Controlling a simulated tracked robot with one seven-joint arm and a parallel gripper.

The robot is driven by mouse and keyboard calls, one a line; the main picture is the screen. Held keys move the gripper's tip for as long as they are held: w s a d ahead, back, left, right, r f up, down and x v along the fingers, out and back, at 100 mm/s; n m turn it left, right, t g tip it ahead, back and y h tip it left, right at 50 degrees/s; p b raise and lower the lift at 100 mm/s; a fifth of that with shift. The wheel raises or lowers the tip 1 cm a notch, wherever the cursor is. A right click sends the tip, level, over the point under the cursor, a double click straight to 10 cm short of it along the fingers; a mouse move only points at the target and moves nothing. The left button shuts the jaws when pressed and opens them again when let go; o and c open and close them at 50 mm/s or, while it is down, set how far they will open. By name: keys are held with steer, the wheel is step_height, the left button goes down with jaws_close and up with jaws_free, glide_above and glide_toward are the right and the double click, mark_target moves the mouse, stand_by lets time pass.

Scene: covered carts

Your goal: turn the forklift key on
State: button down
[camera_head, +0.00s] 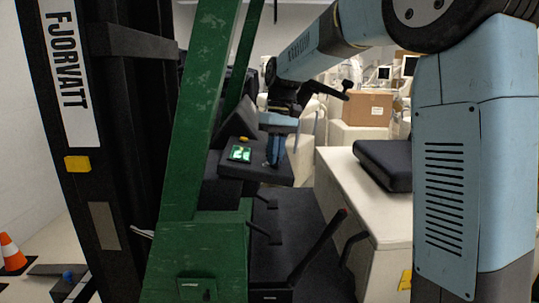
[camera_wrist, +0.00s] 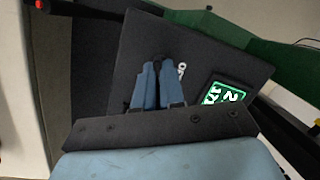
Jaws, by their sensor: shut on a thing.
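My gripper (camera_head: 274,152) points down at the dark dashboard panel (camera_head: 236,170) of the forklift. In the wrist view its two blue fingers (camera_wrist: 158,68) are closed on a small dark piece between their tips, which appears to be the forklift key (camera_wrist: 158,63). A small silver piece (camera_wrist: 181,70) shows just right of the fingers. The fingers hide most of the key, so I cannot tell its angle. A lit green display (camera_head: 240,153) sits beside the gripper and also shows in the wrist view (camera_wrist: 222,95).
A green forklift post (camera_head: 200,110) and the black mast (camera_head: 125,150) stand to the left. Levers (camera_head: 322,245) rise below the panel. A black seat cushion (camera_head: 384,165) is at the right. A cardboard box (camera_head: 367,109) stands behind.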

steer(key=shift+s+d+f, duration=0.1)
steer(key=shift+d+f, duration=0.1)
steer(key=shift+d, duration=0.1)
steer(key=c, duration=1.2)
jaws_free()
steer(key=shift+s+r, duration=0.1)
steer(key=shift+c, duration=0.2)
steer(key=shift+a, duration=0.1)
steer(key=shift+r, duration=0.15)
steer(key=v, duration=1.3)
steer(key=shift+r, duration=0.25)
